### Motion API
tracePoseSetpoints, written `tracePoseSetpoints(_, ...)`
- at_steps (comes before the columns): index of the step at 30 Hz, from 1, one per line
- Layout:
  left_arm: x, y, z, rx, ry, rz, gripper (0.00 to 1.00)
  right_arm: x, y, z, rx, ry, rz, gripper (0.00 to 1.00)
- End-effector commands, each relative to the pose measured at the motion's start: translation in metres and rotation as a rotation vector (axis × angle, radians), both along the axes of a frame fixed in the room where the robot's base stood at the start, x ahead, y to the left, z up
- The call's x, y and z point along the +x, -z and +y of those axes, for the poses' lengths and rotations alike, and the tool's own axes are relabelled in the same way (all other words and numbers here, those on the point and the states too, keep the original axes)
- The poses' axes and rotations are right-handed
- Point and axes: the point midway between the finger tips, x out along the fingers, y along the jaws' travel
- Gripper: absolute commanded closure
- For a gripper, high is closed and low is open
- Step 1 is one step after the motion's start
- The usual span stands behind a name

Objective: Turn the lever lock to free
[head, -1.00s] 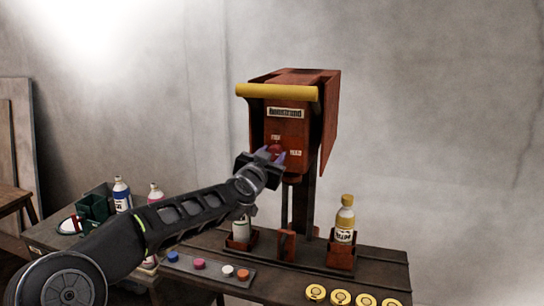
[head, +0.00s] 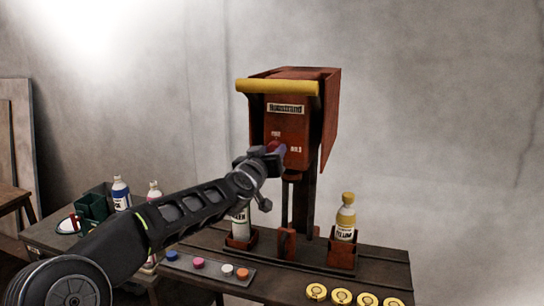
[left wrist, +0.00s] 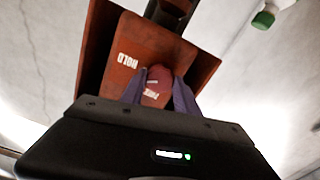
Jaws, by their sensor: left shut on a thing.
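The lever lock's red knob (head: 273,146) is on the front of the red-brown machine housing (head: 290,122), between two small white labels. In the left wrist view, the red lever (left wrist: 157,84) lies between my purple fingers, with the HOLD label (left wrist: 128,60) beside it on the panel. My left gripper (head: 277,150) is shut on the lever; its fingers and wrist hide part of it in the head view. In the left wrist view my gripper (left wrist: 160,92) looks rolled relative to the panel. My right gripper does not show.
A yellow bar (head: 277,87) runs across the housing's top front. Below, a yellow-capped bottle (head: 345,222) and a white bottle (head: 240,226) stand in holders on the bench (head: 380,265). Coloured buttons and yellow discs line its front. Wall space right of the housing is clear.

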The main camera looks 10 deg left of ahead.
Motion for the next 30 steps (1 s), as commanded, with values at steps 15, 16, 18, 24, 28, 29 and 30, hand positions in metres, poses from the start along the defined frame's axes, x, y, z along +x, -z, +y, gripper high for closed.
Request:
tracePoseSetpoints(15, 0.000, 0.002, 0.000, -0.491, 0.001, 0.031, 1.00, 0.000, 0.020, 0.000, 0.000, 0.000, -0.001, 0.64)
tracePoseSetpoints(16, 0.000, 0.002, 0.000, -0.518, 0.001, 0.033, 1.00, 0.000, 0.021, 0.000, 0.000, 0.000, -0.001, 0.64)
tracePoseSetpoints(18, 0.000, 0.002, 0.001, -0.586, 0.000, 0.037, 1.00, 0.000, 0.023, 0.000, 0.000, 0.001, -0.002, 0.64)
tracePoseSetpoints(24, 0.000, 0.002, 0.001, -0.772, 0.000, 0.049, 1.00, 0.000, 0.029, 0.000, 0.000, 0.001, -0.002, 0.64)
tracePoseSetpoints(28, 0.000, 0.002, 0.001, -0.881, 0.000, 0.056, 1.00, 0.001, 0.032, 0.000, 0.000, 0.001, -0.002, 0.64)
tracePoseSetpoints(29, 0.000, 0.002, 0.001, -0.906, 0.000, 0.058, 1.00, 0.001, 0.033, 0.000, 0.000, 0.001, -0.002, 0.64)
tracePoseSetpoints(30, 0.000, 0.002, 0.001, -0.934, 0.000, 0.060, 1.00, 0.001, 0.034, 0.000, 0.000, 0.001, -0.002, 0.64)
